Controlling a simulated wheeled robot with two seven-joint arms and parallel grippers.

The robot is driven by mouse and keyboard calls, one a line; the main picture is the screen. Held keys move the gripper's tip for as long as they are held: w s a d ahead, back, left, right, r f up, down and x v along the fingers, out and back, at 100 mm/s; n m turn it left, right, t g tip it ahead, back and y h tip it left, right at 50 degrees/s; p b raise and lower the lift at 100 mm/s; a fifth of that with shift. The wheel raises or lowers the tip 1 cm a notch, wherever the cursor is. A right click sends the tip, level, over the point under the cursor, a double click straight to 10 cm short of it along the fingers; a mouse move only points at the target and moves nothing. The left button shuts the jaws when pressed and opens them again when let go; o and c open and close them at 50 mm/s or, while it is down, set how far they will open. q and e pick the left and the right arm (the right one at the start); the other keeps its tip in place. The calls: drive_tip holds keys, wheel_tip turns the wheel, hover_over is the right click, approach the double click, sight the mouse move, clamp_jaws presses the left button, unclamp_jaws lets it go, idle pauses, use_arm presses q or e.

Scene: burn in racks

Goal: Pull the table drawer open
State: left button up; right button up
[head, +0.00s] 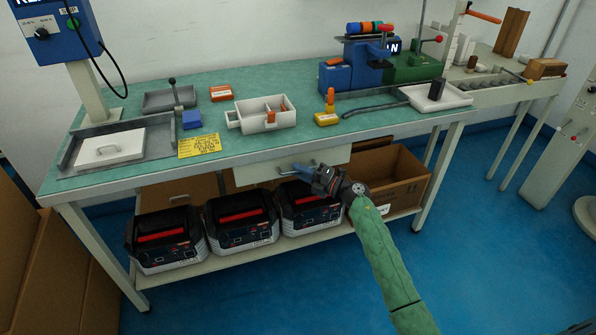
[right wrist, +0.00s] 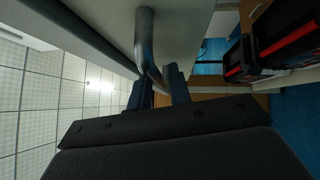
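The table drawer (head: 262,174) is a pale front panel under the front edge of the green-topped table (head: 330,139). It looks closed or nearly so. Its metal bar handle (head: 284,170) is partly hidden by my right gripper (head: 303,168). In the right wrist view the handle (right wrist: 147,42) runs down between the two dark blue fingers of my right gripper (right wrist: 160,88). The fingers are close together on either side of the bar and look shut on it. My left gripper is in neither view.
Several black-and-red cases (head: 240,222) stand on the lower shelf, just below the drawer. An open cardboard box (head: 402,190) is on the shelf to the right. The blue floor (head: 480,255) in front of the table is clear.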

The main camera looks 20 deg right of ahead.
drive_tip(key=shift+w+a, duration=0.3)
drive_tip(key=shift+c, duration=0.2)
clamp_jaws()
drive_tip(key=shift+s, duration=0.15)
